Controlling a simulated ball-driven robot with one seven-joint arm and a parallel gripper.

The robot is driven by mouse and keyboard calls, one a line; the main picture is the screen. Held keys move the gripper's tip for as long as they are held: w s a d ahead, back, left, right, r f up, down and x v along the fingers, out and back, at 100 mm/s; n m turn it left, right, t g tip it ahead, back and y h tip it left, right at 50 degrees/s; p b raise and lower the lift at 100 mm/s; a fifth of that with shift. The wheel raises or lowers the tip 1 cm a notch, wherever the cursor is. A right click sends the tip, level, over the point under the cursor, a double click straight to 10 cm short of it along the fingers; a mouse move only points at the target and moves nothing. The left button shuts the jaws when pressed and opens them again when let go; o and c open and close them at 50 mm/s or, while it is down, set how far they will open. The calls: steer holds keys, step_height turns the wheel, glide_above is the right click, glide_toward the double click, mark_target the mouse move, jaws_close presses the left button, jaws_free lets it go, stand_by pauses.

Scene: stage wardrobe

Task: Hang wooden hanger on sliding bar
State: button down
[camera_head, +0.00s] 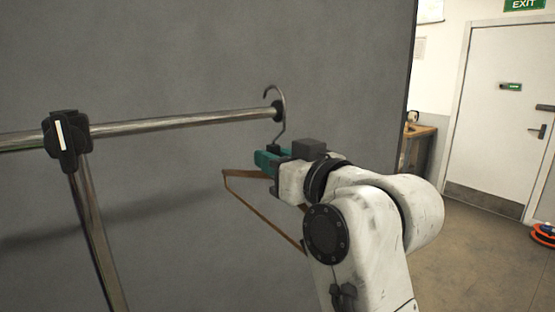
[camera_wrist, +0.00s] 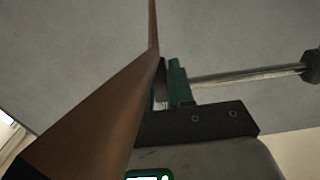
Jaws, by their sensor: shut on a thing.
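The wooden hanger (camera_head: 262,212) hangs below my gripper (camera_head: 267,160), its brown frame partly hidden behind my arm. My teal jaws are shut on it near the base of the hook. The metal hook (camera_head: 284,112) rises above the jaws and curves over the dark-capped right end of the sliding bar (camera_head: 190,121). I cannot tell whether the hook touches the bar or is only in line with it. In the wrist view the hanger's wood (camera_wrist: 95,115) looms large beside my gripper (camera_wrist: 168,85), and the bar (camera_wrist: 245,78) runs behind the jaws.
A black clamp (camera_head: 67,140) joins the bar to a metal post (camera_head: 98,235) at the left. A grey panel (camera_head: 200,50) stands behind the bar. A white door (camera_head: 500,110), a wooden table (camera_head: 420,132) and an orange item (camera_head: 543,233) are at the right, with open floor.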

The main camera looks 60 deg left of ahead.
steer(key=shift+s+a+p, duration=0.15)
steer(key=shift+a+p, duration=0.15)
steer(key=shift+a, duration=1.35)
steer(key=shift+s+a+p, duration=0.1)
steer(key=shift+a+p, duration=0.15)
steer(key=shift+a, duration=1.35)
steer(key=shift+a, duration=0.1)
steer(key=shift+f, duration=0.15)
steer(key=shift+f, duration=0.35)
steer(key=shift+f+b, duration=0.9)
steer(key=shift+f, duration=0.2)
steer(key=c, duration=0.9)
jaws_free()
